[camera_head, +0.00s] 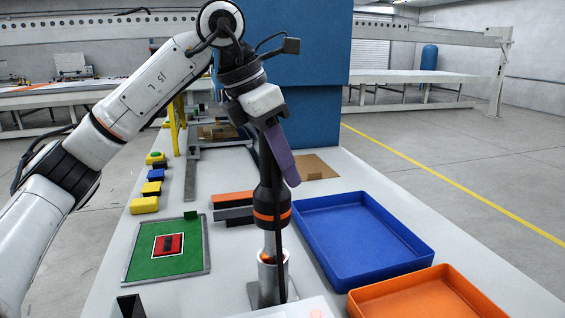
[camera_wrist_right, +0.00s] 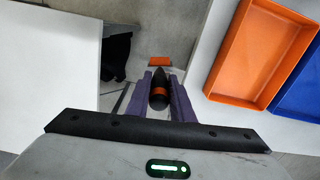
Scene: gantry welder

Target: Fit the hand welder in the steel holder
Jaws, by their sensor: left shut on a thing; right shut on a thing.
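The hand welder (camera_head: 272,198), black with an orange band and a grey lower end, stands nearly upright in the head view. My left gripper (camera_head: 280,160), with purple fingers, is shut on its upper part from above. The steel holder (camera_head: 266,287), a short metal cup on a bracket, is directly below. The welder's lower end is at the cup's mouth; how deep it sits I cannot tell. In the right wrist view my right gripper (camera_wrist_right: 160,95) is shut on a black pointed object with an orange band (camera_wrist_right: 159,92). My right gripper does not show in the head view.
A blue tray (camera_head: 352,268) and an orange tray (camera_head: 355,302) lie right of the holder. A green mat (camera_head: 145,262) with a red square lies left. Orange and grey bars (camera_head: 232,198) lie behind the holder. A blue column (camera_head: 318,60) stands behind.

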